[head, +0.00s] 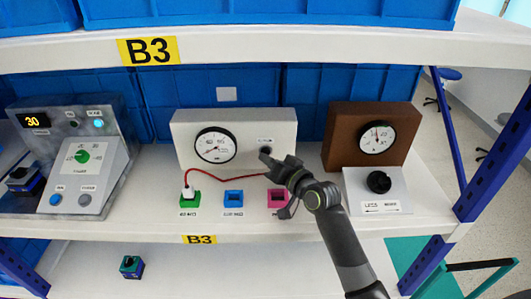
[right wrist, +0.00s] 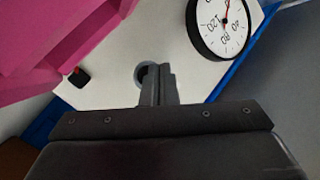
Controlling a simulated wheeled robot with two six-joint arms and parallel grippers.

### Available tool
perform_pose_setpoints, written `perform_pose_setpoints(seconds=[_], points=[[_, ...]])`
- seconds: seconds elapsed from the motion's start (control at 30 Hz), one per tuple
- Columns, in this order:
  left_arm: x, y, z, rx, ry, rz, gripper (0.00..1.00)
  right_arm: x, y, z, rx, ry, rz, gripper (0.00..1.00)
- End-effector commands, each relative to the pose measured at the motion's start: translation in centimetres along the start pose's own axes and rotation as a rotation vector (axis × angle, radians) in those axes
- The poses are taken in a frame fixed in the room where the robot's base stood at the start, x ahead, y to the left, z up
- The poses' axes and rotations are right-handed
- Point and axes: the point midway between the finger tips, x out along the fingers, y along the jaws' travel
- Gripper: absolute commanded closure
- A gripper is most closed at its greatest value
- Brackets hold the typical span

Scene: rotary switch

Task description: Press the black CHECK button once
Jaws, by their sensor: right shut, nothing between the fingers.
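The white panel (head: 187,128) stands on the shelf with a round dial gauge (head: 215,146) on its left and a small label at the right. The black CHECK button (head: 264,151) is below that label, mostly hidden by my right gripper (head: 268,159). In the right wrist view the button (right wrist: 140,73) shows as a dark round shape in a grey ring, partly behind the fingers of my right gripper (right wrist: 158,88). The fingers are shut and empty, with tips right at the button. I cannot tell whether they touch it. My left gripper is out of view.
A red cable (head: 235,181) runs from the plug in the green socket (head: 188,200). Blue (head: 233,199) and pink (head: 277,196) sockets stand beside it. A brown gauge box (head: 345,135) with a knob (head: 379,181) is at right, a grey console (head: 105,135) at left.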

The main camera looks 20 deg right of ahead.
Motion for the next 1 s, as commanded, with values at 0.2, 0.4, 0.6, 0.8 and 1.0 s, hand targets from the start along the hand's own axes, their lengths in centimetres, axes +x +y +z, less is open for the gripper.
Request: perform_pose_setpoints(seconds=[0.2,0.4,0.6,0.8,1.0], points=[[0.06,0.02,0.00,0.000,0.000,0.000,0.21,0.13,0.07,-0.06,0.000,0.000,0.000,1.00],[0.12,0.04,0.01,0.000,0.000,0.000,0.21,0.33,0.16,-0.18,-0.001,0.000,0.000,1.00],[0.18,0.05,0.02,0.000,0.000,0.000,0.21,0.53,0.27,-0.29,-0.001,0.001,0.000,1.00],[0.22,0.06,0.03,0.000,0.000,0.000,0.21,0.71,0.36,-0.39,0.000,0.001,0.000,1.00],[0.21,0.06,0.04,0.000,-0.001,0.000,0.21,0.69,0.34,-0.39,-0.001,0.001,0.000,1.00]])
